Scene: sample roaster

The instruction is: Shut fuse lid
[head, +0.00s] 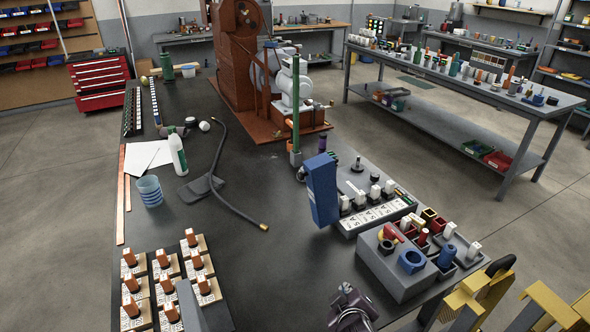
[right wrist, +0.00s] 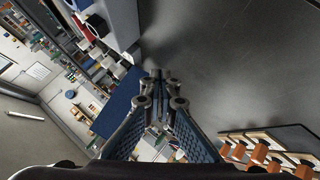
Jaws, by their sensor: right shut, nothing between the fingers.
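The fuse lid (head: 322,190) is a blue panel standing steeply raised, open, at the left end of the grey fuse box (head: 352,228). The box's row of white-labelled, black-and-white parts is exposed. In the right wrist view the blue lid (right wrist: 122,102) lies just left of the fingers, partly hidden by them. My right gripper (head: 350,300) is at the bottom of the head view, nearer than the lid and apart from it. In the right wrist view its fingertips (right wrist: 161,90) are together and empty. My left gripper is not clearly in view.
A grey tray (head: 395,278) with coloured parts stands right of my right gripper. Wooden blocks with orange-brown tops (head: 165,288) stand at front left. A black hose (head: 225,175), blue-banded cup (head: 149,190) and white bottle (head: 178,155) lie further back. The dark tabletop between is clear.

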